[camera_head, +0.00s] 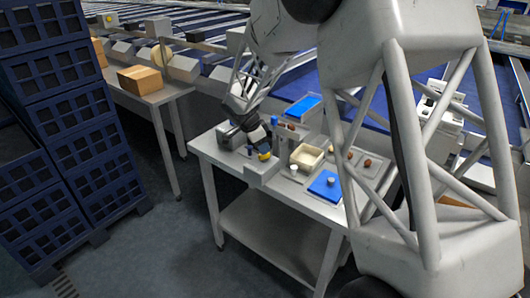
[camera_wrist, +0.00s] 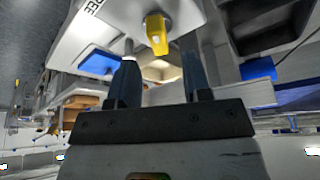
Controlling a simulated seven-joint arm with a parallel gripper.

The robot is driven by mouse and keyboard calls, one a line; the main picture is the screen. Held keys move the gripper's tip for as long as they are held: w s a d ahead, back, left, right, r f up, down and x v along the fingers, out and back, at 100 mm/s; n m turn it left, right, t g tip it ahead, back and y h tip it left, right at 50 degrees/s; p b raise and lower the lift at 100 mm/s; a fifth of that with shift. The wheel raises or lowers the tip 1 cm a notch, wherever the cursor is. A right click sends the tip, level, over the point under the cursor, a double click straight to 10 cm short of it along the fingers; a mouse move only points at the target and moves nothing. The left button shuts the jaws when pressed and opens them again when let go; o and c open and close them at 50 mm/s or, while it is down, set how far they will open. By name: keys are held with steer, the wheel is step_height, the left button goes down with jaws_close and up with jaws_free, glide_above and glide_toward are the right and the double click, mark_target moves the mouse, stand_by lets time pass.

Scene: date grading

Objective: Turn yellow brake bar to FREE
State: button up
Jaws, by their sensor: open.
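The yellow brake bar (camera_wrist: 157,34) shows in the wrist view just beyond and between my fingertips, apart from them. It is mounted on a pale grey housing (camera_wrist: 190,12). Part of a printed label, reading "REE", shows on the housing at the top left. In the head view the bar (camera_head: 264,156) is a small yellow spot on the front of a grey unit (camera_head: 257,173) at the table's left part. My gripper (camera_wrist: 160,62) is open and empty, its two dark fingers apart. In the head view its fingers are small and partly hidden among the fixtures.
The grey table (camera_head: 213,158) also carries a blue pad (camera_head: 324,187) with a pale knob, a cream tray (camera_head: 306,158) and a blue bin (camera_head: 304,107). Stacked blue crates (camera_head: 75,130) stand left. My arm blocks the right side. The floor between crates and table is clear.

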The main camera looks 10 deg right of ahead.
mark_target(264, 157)
steer(key=shift+x, duration=1.9)
steer(key=shift+c, duration=0.3)
jaws_close()
steer(key=shift+n, duration=0.4)
steer(key=n+t, duration=0.1)
steer(key=n, duration=0.1)
steer(key=n+t+y, duration=0.1)
steer(key=n, duration=0.2)
steer(key=n+y, duration=0.1)
steer(key=n, duration=0.2)
steer(key=n+t+y, duration=0.1)
steer(key=n, duration=0.1)
steer(key=shift+w+a+n, duration=0.1)
steer(key=shift+n, duration=0.6)
